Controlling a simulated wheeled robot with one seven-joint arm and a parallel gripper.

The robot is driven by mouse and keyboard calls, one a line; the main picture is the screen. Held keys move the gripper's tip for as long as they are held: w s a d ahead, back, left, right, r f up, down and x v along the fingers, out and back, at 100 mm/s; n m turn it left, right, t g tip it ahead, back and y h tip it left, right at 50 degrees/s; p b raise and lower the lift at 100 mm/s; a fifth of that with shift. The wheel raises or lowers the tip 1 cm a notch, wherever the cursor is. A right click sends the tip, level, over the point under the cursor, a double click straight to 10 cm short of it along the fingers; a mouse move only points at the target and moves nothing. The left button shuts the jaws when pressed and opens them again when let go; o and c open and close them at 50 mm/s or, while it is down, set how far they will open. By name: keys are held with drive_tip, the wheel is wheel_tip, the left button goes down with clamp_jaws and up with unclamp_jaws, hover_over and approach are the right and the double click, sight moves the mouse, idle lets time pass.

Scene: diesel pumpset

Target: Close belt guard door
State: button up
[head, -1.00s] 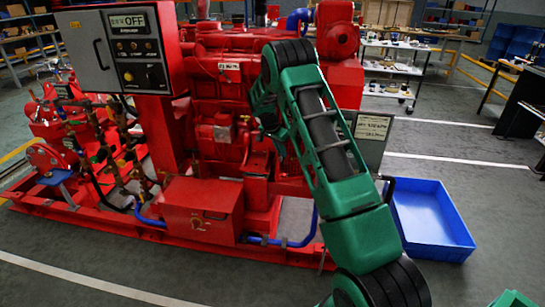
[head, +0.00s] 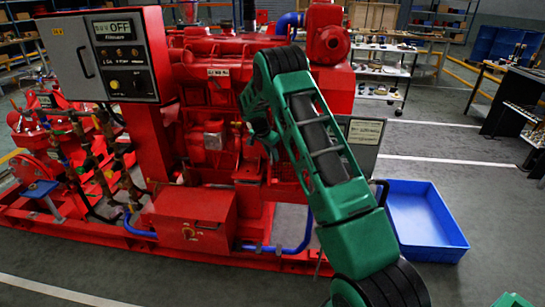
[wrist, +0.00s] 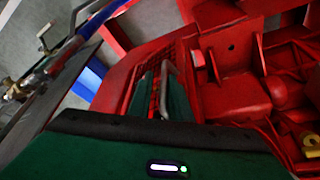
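A grey panel with a white label (head: 365,133) stands at the right end of the red engine in the head view, partly hidden by my arm. It looks like the belt guard door; how far it stands open I cannot tell. A black handle-like loop (head: 382,190) shows at its lower right.
The red engine (head: 215,100) with its grey control box (head: 120,58) fills the left and middle. A blue tray (head: 425,222) lies on the floor at the right. Shelves (head: 385,70) and a bench (head: 525,110) stand behind. The right floor is mostly clear.

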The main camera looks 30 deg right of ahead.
drive_tip(key=shift+a, duration=0.1)
drive_tip(key=shift+a, duration=0.1)
drive_tip(key=shift+a+r, duration=0.1)
drive_tip(key=shift+r, duration=0.25)
drive_tip(key=v, duration=0.9)
drive_tip(key=shift+r, duration=0.4)
drive_tip(key=shift+a, duration=0.15)
drive_tip(key=shift+c, duration=0.2)
